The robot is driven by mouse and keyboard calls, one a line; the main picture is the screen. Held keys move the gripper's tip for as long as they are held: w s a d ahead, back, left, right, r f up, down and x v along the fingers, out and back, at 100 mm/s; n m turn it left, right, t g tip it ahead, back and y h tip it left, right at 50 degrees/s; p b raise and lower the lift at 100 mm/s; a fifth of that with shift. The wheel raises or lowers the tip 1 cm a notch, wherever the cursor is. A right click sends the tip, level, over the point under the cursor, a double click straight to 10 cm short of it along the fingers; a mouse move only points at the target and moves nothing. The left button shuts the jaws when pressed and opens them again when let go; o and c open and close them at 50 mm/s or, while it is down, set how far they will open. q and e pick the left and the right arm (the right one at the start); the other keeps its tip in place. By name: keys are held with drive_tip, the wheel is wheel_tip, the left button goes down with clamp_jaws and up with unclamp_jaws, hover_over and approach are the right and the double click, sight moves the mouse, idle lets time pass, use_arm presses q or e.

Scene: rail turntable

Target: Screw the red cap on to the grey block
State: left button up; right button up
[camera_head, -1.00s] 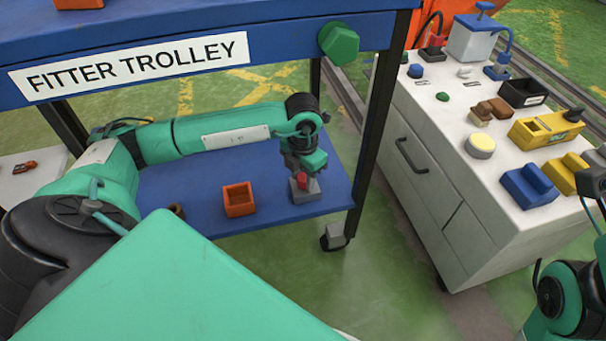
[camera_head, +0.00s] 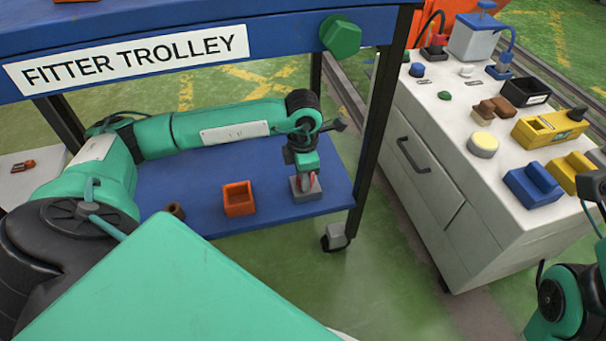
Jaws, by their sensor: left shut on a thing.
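The grey block (camera_head: 303,194) stands on the blue lower shelf of the trolley, near the shelf's right end. The red cap (camera_head: 305,182) is at the top of the block and is mostly hidden by my left gripper (camera_head: 306,179). My left gripper points down from above and is shut on the red cap. I cannot tell how far the cap sits down on the block. My right arm shows only in part at the lower right edge, and its gripper is not clearly in view.
An orange open box (camera_head: 239,199) and a small brown ring-like part (camera_head: 176,210) lie on the blue lower shelf (camera_head: 275,212). The trolley's top with its sign (camera_head: 135,60) overhangs. A black leg (camera_head: 371,130) stands right of the block. A white cabinet (camera_head: 470,190) carries several parts.

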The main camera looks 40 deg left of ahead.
use_arm(q)
drive_tip(key=m+b, duration=0.1)
drive_tip(key=m, duration=0.2)
drive_tip(key=shift+w, duration=0.15)
drive_tip(key=shift+a+m, duration=0.1)
drive_tip(key=shift+m, duration=1.4)
drive_tip(key=m+b, duration=0.1)
drive_tip(key=m, duration=0.2)
drive_tip(key=shift+w+m, duration=0.15)
drive_tip(key=shift+m, duration=0.15)
drive_tip(key=shift+m+b, duration=0.5)
drive_tip(key=shift+m, duration=0.6)
drive_tip(key=shift+c, duration=0.3)
